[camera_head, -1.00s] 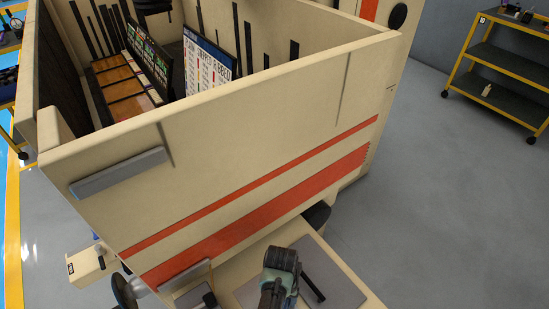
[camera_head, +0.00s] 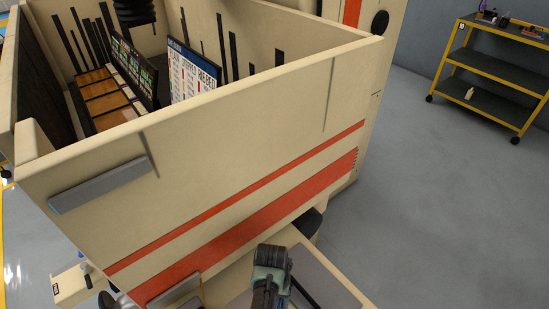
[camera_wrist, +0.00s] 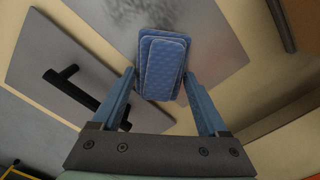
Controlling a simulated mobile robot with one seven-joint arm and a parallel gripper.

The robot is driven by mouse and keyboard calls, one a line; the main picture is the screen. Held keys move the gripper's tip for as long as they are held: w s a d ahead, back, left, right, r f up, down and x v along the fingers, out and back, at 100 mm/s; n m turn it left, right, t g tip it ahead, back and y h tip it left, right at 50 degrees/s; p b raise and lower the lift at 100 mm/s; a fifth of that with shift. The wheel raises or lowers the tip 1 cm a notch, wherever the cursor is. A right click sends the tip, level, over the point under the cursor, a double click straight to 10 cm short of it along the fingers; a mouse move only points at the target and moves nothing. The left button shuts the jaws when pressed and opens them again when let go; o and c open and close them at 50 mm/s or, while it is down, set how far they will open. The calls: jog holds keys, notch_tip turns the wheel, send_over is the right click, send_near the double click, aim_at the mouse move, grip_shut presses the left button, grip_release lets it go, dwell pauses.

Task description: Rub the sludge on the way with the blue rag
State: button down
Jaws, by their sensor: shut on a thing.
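The blue rag (camera_wrist: 161,68) shows in the wrist view as a folded, quilted blue pad. My gripper (camera_wrist: 158,84) is shut on it, with one blue finger on each side. Behind the rag is a grey metal plate (camera_wrist: 205,30) with a blurred, mottled sheen; I cannot tell whether the rag touches it. In the head view my arm's end is low in the middle, and the rag is hidden there.
A grey panel with a black handle (camera_wrist: 75,88) lies left of the rag. The large cream machine (camera_head: 230,150) with orange stripes fills the head view's left and middle. A yellow-framed cart (camera_head: 490,70) stands far right. Grey floor (camera_head: 440,210) between them is clear.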

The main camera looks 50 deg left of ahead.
jog(key=shift+s+a+r+p, duration=0.1)
jog(key=shift+s+a+p, duration=0.05)
jog(key=shift+s+p, duration=0.3)
jog(key=shift+s+a+r+p, duration=0.15)
jog(key=shift+s+p, duration=0.1)
jog(key=shift+s, duration=0.3)
jog(key=shift+s+a+f+p, duration=0.15)
jog(key=shift+s+p, duration=0.6)
jog(key=shift+s, duration=0.8)
jog(key=shift+s+d+f+p, duration=0.1)
jog(key=shift+s+f+p, duration=0.15)
jog(key=shift+s+p, duration=0.9)
jog(key=shift+s+f+b, duration=0.25)
jog(key=shift+s+b, duration=0.1)
jog(key=shift+s, duration=0.5)
notch_tip(320, 180, up, 6)
jog(key=p, duration=0.6)
jog(key=shift+a+r, duration=0.1)
notch_tip(320, 180, up, 3)
jog(key=p, duration=0.3)
